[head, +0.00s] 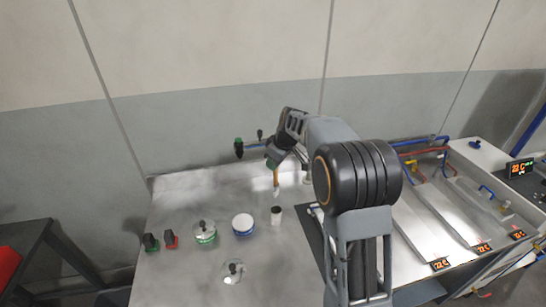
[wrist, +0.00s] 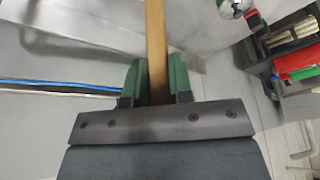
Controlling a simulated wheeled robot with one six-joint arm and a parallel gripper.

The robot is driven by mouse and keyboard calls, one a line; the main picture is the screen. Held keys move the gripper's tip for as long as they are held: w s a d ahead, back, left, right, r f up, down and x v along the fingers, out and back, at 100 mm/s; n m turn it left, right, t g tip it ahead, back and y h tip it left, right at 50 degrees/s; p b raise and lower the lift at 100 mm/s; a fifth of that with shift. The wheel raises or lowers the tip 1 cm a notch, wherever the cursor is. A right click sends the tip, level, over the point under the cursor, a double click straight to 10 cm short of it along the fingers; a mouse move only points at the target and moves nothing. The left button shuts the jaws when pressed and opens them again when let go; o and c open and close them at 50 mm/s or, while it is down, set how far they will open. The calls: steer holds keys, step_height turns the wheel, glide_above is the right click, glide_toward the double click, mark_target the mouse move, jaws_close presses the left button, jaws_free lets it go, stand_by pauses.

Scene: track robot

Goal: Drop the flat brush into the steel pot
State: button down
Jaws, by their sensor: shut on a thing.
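My gripper (head: 273,163) is shut on the flat brush (head: 276,180), which hangs roughly upright above the table, handle up and tip down. In the wrist view, the brush's wooden handle (wrist: 155,45) runs between the two green fingers of my gripper (wrist: 157,78). A small pale cylinder with a dark top (head: 277,215), which looks like the steel pot, stands upright on the table, below the brush in the picture and apart from it. The pot's inside is too small to make out. The pot is not recognisable in the wrist view.
A white-lidded tub with a blue band (head: 243,224) stands left of the pot. A green-banded jar (head: 204,233) and a clear knobbed lid or vessel (head: 232,272) are further left and front. Red and green small items (head: 171,239) lie at far left. Metal-lidded baths (head: 455,218) fill the right.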

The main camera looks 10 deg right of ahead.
mark_target(277, 180)
steer(key=shift+s+d+f+b, duration=0.1)
steer(key=shift+f+b, duration=1.45)
steer(key=shift+f, duration=3.35)
steer(key=c, duration=0.9)
jaws_free()
steer(key=shift+s+d+f+b, duration=0.2)
steer(key=shift+s+d+b, duration=0.75)
steer(key=shift+b, duration=0.15)
steer(key=shift+s+d+r, duration=0.2)
steer(key=shift+s+d, duration=0.05)
steer(key=shift+s, duration=0.05)
